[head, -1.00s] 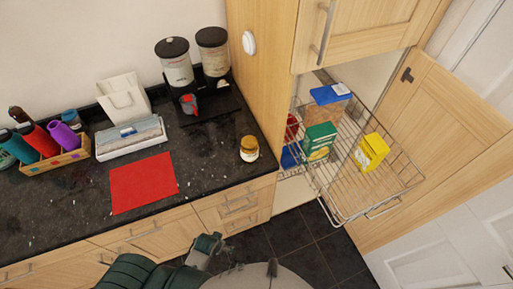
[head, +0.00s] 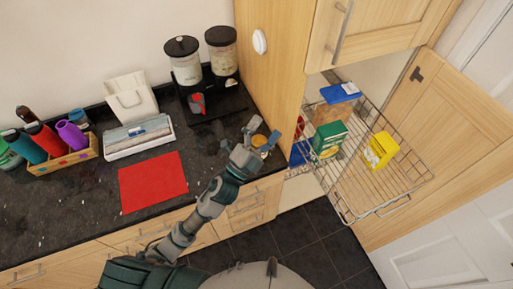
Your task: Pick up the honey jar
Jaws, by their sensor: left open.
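The honey jar (head: 259,141) is small and amber with a pale lid band. It stands on the dark granite counter (head: 95,195) near its right end, by the tall wooden cabinet side. My left gripper (head: 262,132) is open at the jar, its fingers spread around or just above it. The fingers and wrist hide part of the jar. I cannot tell whether they touch it. My right gripper is not in view.
A red mat (head: 153,182) lies left of my arm. Two canisters (head: 184,62) stand behind on a black stand. A pulled-out wire basket (head: 375,180) with several boxes is to the right. A wooden crate (head: 64,160) holds bottles at far left.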

